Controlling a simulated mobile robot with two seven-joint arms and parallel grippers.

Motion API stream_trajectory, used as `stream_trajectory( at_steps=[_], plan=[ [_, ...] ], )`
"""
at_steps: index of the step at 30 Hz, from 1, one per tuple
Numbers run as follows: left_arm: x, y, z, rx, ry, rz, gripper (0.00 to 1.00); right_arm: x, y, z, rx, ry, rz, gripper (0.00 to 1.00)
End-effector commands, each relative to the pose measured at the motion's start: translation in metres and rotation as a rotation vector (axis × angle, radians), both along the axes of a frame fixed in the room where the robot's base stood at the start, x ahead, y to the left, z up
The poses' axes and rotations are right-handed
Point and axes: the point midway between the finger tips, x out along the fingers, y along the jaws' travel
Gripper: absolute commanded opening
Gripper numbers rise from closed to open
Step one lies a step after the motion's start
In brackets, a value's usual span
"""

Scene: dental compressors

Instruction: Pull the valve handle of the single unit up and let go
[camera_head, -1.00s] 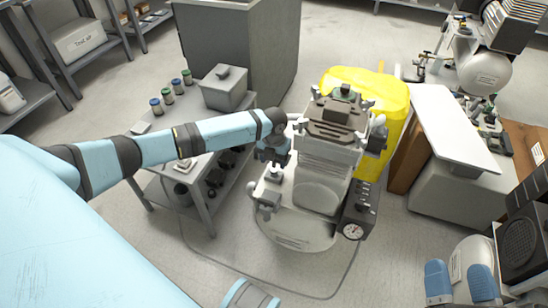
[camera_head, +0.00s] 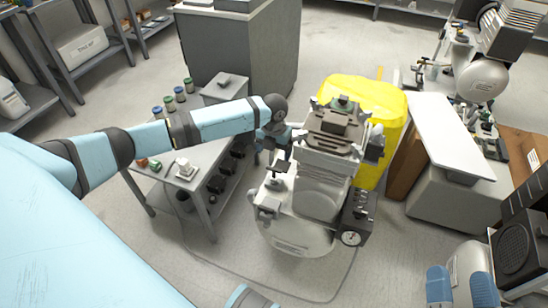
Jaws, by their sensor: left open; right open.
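The single unit (camera_head: 318,205) stands on the floor at the centre of the head view, a pale compressor with a dark-topped head and a round tank. A small dark handle-like part (camera_head: 281,167) sits on its left side, above the white fittings; I take it for the valve handle. My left gripper (camera_head: 276,149) is just above that part, pointing down, and is open. Its fingertips are small and partly merge with the unit, so I cannot tell whether they touch it. My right gripper is not in view; only a light blue piece of mine shows at the bottom edge.
A grey table (camera_head: 205,180) with jars and a box stands left of the unit. A yellow bin-like object (camera_head: 372,100) is close behind it. A gauge box (camera_head: 352,238) is on its right side. Other compressor equipment (camera_head: 468,275) is at the lower right.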

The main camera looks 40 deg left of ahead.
Motion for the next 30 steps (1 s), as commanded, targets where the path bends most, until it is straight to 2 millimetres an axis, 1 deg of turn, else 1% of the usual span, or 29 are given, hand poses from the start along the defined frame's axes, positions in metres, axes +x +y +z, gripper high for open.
stream_trajectory(
  at_steps=[1,3,6,9,15,30],
  plan=[
    [0.0,0.0,0.016,0.0,-0.002,-0.001,0.85,0.0,-0.002,-0.001,-0.015,0.024,-0.007,0.7],
    [0.0,0.0,0.03,-0.001,-0.001,-0.002,0.85,0.002,-0.004,-0.011,-0.042,0.065,-0.017,0.7],
    [0.0,0.0,0.045,-0.001,-0.001,-0.001,0.85,0.002,-0.008,-0.021,-0.071,0.109,-0.028,0.7],
    [0.0,0.0,0.055,-0.001,-0.001,0.0,0.85,0.002,-0.01,-0.029,-0.091,0.139,-0.033,0.7],
    [0.0,0.0,0.06,-0.001,0.001,0.0,0.85,0.002,-0.012,-0.036,-0.106,0.161,-0.037,0.7],
    [0.0,0.0,0.06,-0.001,0.001,-0.001,0.85,0.002,-0.012,-0.035,-0.104,0.158,-0.038,0.7]
  ],
)
